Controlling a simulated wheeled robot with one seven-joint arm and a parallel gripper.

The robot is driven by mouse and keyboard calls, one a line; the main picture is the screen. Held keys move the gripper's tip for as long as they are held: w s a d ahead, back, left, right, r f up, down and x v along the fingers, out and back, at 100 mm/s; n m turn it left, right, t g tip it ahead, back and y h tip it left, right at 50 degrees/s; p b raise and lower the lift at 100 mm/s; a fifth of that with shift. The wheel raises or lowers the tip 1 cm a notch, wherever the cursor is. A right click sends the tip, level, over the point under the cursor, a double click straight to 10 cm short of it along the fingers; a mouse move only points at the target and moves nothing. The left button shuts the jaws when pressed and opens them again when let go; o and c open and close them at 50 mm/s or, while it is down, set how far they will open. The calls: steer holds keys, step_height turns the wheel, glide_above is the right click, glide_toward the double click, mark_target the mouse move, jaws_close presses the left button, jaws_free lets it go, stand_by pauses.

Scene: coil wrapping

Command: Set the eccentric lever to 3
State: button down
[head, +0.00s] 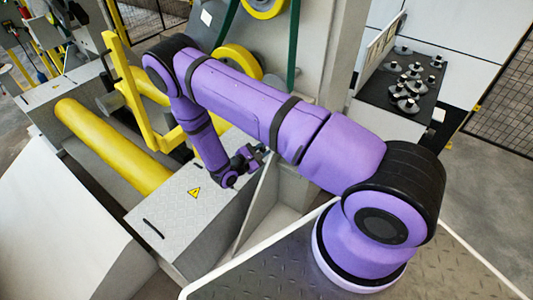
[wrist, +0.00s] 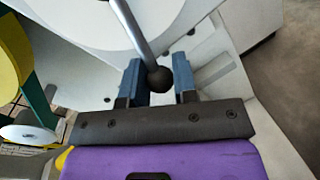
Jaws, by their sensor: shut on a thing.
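The eccentric lever shows in the wrist view as a grey metal rod (wrist: 130,27) ending in a dark ball knob (wrist: 159,79). The rod runs up and left from the knob across a large pale rounded part. My gripper (wrist: 160,72) has its two blue fingers on either side of the knob and is shut on it. In the head view my gripper (head: 250,158) is small and dark at the end of my purple arm, beside the grey machine housing. The lever cannot be made out there, and no scale or number for it is readable in either view.
A yellow roller (head: 115,145) and a yellow frame (head: 130,95) stand left of my arm. A grey housing with a warning sign (head: 194,192) lies below my gripper. A dark table (head: 395,92) with several small metal pieces is at the upper right.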

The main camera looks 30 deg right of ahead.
steer(key=shift+w+r, duration=0.1)
steer(key=shift+w, duration=0.1)
steer(key=shift+m, duration=0.3)
steer(key=shift+a, duration=0.1)
steer(key=c, duration=0.9)
jaws_free()
steer(key=shift+a, duration=0.1)
steer(key=v, duration=1)
steer(key=shift+a, duration=0.3)
steer(key=shift+s, duration=0.1)
